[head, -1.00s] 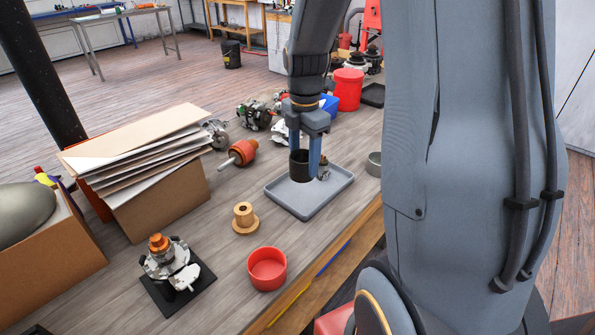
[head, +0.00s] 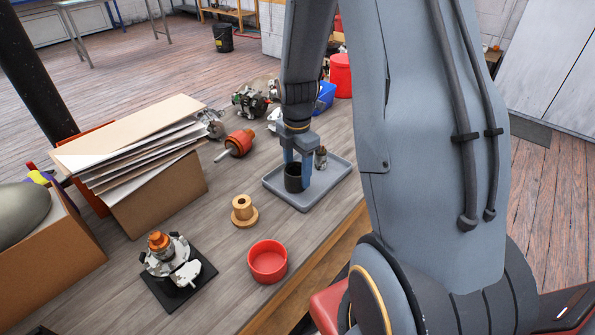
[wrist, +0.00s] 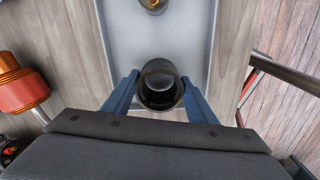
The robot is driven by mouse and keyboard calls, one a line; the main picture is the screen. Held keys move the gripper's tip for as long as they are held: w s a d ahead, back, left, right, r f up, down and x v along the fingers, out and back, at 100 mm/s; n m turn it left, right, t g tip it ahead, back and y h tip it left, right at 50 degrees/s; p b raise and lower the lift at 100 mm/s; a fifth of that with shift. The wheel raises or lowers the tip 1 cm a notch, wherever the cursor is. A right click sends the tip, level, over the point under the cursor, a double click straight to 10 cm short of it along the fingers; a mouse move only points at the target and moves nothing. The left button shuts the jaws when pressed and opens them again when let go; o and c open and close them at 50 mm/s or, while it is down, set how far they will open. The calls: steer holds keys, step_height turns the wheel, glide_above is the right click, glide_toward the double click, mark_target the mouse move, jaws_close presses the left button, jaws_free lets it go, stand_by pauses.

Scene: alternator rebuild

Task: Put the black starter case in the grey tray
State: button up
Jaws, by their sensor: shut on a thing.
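The black starter case (head: 293,178) is a short dark open cylinder, upright between the blue fingers of my gripper (head: 299,176). In the wrist view the case (wrist: 160,92) sits between both fingertips (wrist: 159,95), and I look down into its open top. My gripper is shut on it. The grey tray (head: 330,184) is a shallow rectangle on the bench, and the case is at its near left part, inside the rim as seen from above. I cannot tell whether the case's base touches the tray floor.
A small metal and brass part (head: 321,157) stands in the tray beyond the case. An orange-red rotor (head: 238,143) lies left of the tray. A wooden spool (head: 243,211) and a red bowl (head: 267,262) stand nearer. A box of cardboard (head: 150,190) is at left.

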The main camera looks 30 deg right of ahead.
steer(key=shift+f, duration=0.25)
steer(key=shift+f, duration=0.1)
steer(key=o, duration=1.7)
steer(key=shift+f, duration=0.1)
steer(key=shift+c, duration=0.2)
step_height(320, 180, up, 12)
steer(key=b, duration=0.2)
steer(key=s+a+f+m, duration=0.1)
steer(key=s+a+m, duration=0.4)
steer(key=m, duration=0.5)
steer(key=s+a+f+m, duration=0.1)
steer(key=s+a+m, duration=0.4)
steer(key=s+m, duration=0.4)
steer(key=shift+f+m+t, duration=0.4)
steer(key=shift+m, duration=0.2)
